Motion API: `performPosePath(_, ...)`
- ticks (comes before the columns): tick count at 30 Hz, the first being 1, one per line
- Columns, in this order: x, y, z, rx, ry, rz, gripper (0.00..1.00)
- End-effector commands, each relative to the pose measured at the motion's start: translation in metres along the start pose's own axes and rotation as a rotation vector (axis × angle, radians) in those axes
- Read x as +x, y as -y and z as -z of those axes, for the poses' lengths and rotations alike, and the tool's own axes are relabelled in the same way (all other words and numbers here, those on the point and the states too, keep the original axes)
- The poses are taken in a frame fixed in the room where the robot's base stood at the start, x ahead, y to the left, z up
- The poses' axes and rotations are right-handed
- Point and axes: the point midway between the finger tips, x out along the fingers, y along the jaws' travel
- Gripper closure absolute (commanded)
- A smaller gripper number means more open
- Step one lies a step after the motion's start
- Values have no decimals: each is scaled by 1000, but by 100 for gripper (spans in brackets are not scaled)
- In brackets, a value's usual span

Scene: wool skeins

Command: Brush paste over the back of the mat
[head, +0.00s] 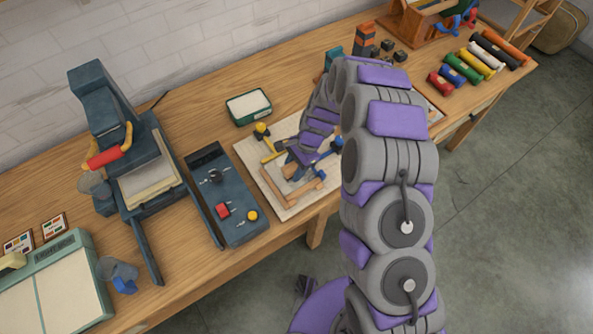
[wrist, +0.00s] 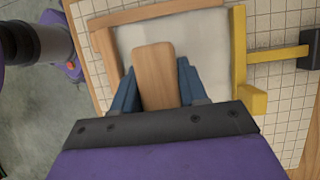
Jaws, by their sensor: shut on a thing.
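My gripper (wrist: 157,85) has blue fingers shut on a flat wooden piece, perhaps a brush handle (wrist: 154,72), which points away from the wrist. Any bristles are hidden. Beyond it lies a pale grey-white sheet, probably the mat's back (wrist: 205,40), partly covered by the gripper. Whether the held piece touches it I cannot tell. Wooden strips (wrist: 150,15) edge the sheet at the top and left, and a yellow strip (wrist: 239,45) at the right. In the head view my gripper (head: 298,165) is low over a pale gridded board (head: 255,163), and the sheet is hardly visible.
A yellow bar with a dark head (wrist: 310,48) lies right of the sheet. A dark tray (head: 228,225) with small items, a green-rimmed box (head: 248,106) and a dark press (head: 95,95) stand left of the board. Coloured rolls (head: 478,60) lie far right.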

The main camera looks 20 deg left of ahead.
Motion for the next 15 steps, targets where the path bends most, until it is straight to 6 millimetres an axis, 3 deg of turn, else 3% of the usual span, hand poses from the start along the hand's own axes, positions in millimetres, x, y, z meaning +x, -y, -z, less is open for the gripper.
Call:
performPosePath(4, 0, 1, 0, 0, 1, 0, 82)
performPosePath(15, 1, -21, 1, 0, 0, 1, 82)
